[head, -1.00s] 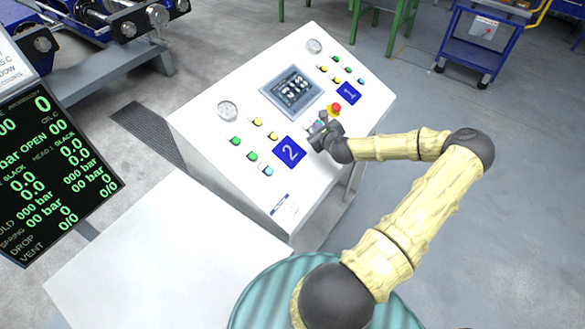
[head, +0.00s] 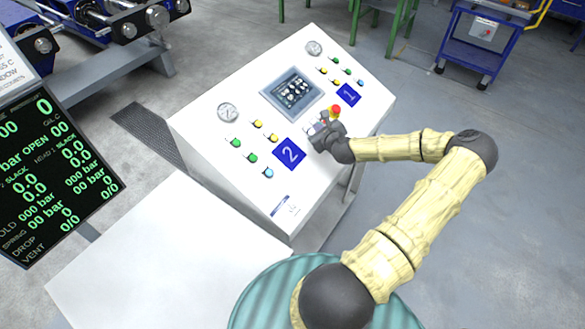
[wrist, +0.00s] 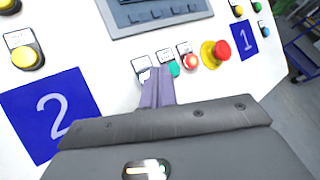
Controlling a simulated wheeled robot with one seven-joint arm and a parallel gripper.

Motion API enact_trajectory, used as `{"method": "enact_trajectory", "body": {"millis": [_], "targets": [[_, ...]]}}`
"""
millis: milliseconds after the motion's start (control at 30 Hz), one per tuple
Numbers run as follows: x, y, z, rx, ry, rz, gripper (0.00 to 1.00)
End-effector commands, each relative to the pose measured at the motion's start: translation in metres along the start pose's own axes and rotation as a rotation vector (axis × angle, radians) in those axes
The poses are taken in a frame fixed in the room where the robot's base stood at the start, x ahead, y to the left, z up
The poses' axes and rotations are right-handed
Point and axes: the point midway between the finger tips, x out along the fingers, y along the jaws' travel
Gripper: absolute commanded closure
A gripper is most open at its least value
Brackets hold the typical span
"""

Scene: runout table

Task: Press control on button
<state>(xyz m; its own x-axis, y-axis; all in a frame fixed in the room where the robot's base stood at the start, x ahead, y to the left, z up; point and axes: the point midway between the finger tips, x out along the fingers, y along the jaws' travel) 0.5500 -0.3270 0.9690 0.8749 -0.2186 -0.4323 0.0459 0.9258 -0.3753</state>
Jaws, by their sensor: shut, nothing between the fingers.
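The sloped white control panel (head: 225,165) carries a row of small labelled buttons, shown closely in the wrist view. A green button (wrist: 174,69) sits just right of my fingertips, and a red button (wrist: 190,62) is right of it. A pale button (wrist: 145,75) shows at the fingertips, partly hidden by them. The labels are too small to read, so I cannot tell which is the control on button. My gripper (wrist: 156,80) is shut and empty, its tips at the pale button; contact cannot be made out. In the head view my gripper (head: 318,130) hides most of this row.
A red emergency stop on a yellow base (wrist: 215,52) stands out right of the row. A display screen (head: 292,90) lies above. Blue plates marked 2 (head: 289,154) and 1 (head: 348,94) and several coloured buttons flank it. A white surface (head: 150,265) lies in front.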

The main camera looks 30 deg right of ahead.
Motion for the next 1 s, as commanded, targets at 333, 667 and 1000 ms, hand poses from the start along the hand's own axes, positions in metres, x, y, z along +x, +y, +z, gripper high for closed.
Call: {"method": "enact_trajectory", "body": {"millis": [333,667,1000], "targets": [[-0.002,-0.001,0.002,0.000,0.000,0.000,1.00],[-0.017,-0.013,0.014,0.000,0.000,-0.001,1.00],[-0.036,-0.027,0.028,0.000,0.000,-0.001,1.00]]}}
